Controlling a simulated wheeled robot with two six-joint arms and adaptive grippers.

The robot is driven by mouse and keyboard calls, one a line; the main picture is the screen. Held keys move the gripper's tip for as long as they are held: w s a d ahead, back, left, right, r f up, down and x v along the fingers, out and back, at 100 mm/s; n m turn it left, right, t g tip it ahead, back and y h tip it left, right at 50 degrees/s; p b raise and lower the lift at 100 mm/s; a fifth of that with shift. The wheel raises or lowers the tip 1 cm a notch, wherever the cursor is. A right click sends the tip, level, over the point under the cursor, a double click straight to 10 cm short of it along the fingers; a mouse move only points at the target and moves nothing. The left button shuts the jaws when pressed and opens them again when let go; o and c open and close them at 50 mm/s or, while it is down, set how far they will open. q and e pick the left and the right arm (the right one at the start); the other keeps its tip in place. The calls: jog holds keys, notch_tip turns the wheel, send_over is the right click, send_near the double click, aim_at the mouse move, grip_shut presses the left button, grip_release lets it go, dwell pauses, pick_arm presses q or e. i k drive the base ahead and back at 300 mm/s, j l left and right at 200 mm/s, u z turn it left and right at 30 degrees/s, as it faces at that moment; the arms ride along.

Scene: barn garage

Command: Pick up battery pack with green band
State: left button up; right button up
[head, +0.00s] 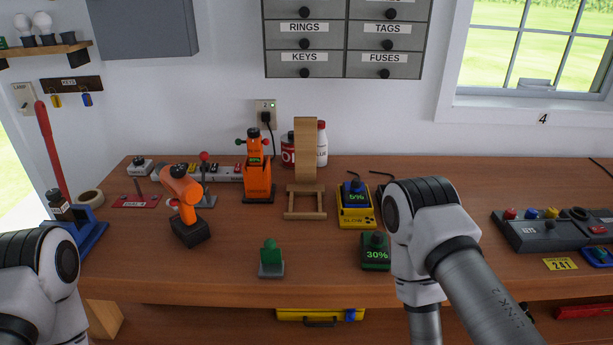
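On the wooden workbench (320,277), a dark pack with a green front showing "30%" (376,256) sits near the front, just left of my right arm. Its right edge is close to or partly behind that arm. A small green block on a grey base (270,258) stands to its left; I cannot tell whether it is a battery pack. A blue-topped pack reading "5%" (355,194) sits in the yellow charger marked "SLOW" (352,220). My arms show at the lower left and lower right, but both grippers are out of the picture.
An orange drill (184,205), an orange charger (257,188) and a wooden stand (305,203) occupy the middle and left of the bench. A grey control panel (548,232) stands at the right. Bare bench lies between the drill and the green block.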

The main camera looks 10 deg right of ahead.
aim_at(375, 255)
jog(key=l+u, duration=0.3)
jog(key=l, duration=0.4)
jog(key=k+l+u, duration=0.1)
jog(key=l+u, duration=0.25)
jog(key=l, duration=0.4)
